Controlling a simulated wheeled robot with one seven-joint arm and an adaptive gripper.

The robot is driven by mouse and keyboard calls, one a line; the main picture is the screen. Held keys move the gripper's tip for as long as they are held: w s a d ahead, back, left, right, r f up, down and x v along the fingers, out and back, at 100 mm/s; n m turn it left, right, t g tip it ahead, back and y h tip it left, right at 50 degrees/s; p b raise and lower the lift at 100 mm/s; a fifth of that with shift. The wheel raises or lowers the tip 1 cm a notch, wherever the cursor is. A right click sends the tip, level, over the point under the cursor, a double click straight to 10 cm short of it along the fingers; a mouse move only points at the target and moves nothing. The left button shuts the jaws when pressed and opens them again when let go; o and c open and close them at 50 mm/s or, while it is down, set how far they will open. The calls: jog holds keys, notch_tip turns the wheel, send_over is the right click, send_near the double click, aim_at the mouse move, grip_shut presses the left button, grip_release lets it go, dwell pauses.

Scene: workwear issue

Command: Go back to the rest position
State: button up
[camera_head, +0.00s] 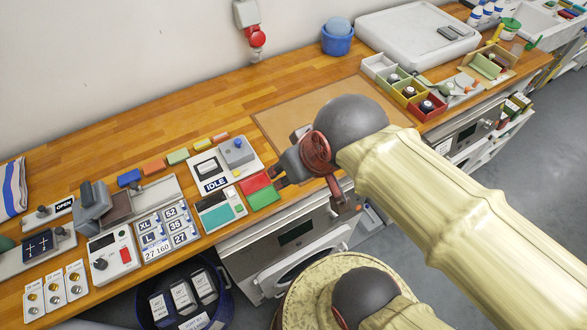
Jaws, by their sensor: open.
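My gripper (306,180) is in the middle of the head view, at the end of my pale, ribbed arm. It is dark grey with a red-brown joint. It hangs over the front edge of the wooden workbench (150,147), just right of a red and green block pair (260,190). The fingers are small in the view and partly hidden by the wrist; no object shows between them. Whether the gripper touches the bench or hangs above it is hard to tell.
A tan mat (275,118) lies behind. Open compartments (408,92) stand right. Below are an open-doored appliance (305,268) and a blue bin (222,312).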

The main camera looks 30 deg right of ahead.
jog(key=shift+s+f, duration=0.1)
jog(key=shift+s, duration=0.05)
notch_tip(320, 180, down, 6)
jog(key=b, duration=0.5)
jog(key=shift+b, duration=0.4)
